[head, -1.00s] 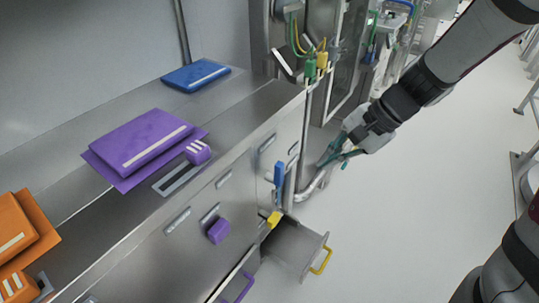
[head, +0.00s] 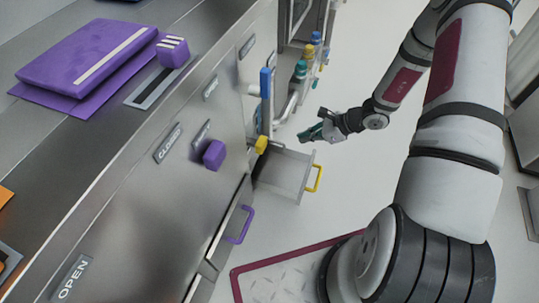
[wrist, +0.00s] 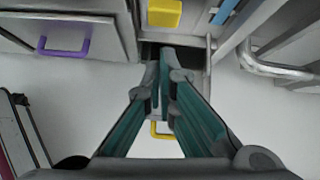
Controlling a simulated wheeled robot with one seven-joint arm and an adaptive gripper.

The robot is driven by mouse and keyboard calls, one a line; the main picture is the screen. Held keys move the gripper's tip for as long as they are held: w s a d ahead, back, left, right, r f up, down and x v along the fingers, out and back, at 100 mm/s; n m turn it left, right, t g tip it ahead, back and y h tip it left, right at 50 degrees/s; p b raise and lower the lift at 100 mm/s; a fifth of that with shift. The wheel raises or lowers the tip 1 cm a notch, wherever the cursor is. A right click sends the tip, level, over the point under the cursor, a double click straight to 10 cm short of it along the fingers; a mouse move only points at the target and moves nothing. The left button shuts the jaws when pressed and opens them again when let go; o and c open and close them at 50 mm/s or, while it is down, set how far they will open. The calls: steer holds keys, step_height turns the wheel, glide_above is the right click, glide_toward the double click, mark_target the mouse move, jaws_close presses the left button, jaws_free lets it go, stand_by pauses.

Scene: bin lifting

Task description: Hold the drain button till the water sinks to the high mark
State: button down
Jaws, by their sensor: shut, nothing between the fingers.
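I see no water, no high mark and nothing I can tell as the drain button. My gripper (head: 312,133) is shut and empty, pointing left toward the cabinet front, near the pulled-out drawer with the yellow handle (head: 318,179). In the wrist view its green-padded fingers (wrist: 165,52) meet at the tips. A yellow block (head: 262,145) sits on the cabinet front and also shows beyond the fingertips in the wrist view (wrist: 164,13). A purple block (head: 214,154) is farther left on the front, and a blue handle (head: 265,85) stands upright at the cabinet's corner.
A purple-handled drawer (head: 238,225) is low on the cabinet. Purple slabs (head: 90,52) and a striped purple block (head: 173,51) lie on the steel counter. Pipes and colored fittings (head: 300,70) are behind the corner. Pale floor right of the drawer is clear.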

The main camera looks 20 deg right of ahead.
mark_target(261, 145)
steer(key=f, duration=0.1)
steer(key=f+m, duration=0.1)
steer(key=f, duration=0.1)
steer(key=shift+s+f, duration=0.3)
steer(key=shift+s, duration=0.05)
steer(key=w+a+r+b+x, duration=0.1)
steer(key=b+x, duration=0.4)
steer(key=x, duration=0.7)
steer(key=shift+w+a+r, duration=0.25)
steer(key=shift+w+a, duration=0.2)
steer(key=shift+a, duration=0.05)
steer(key=shift+a, duration=0.1)
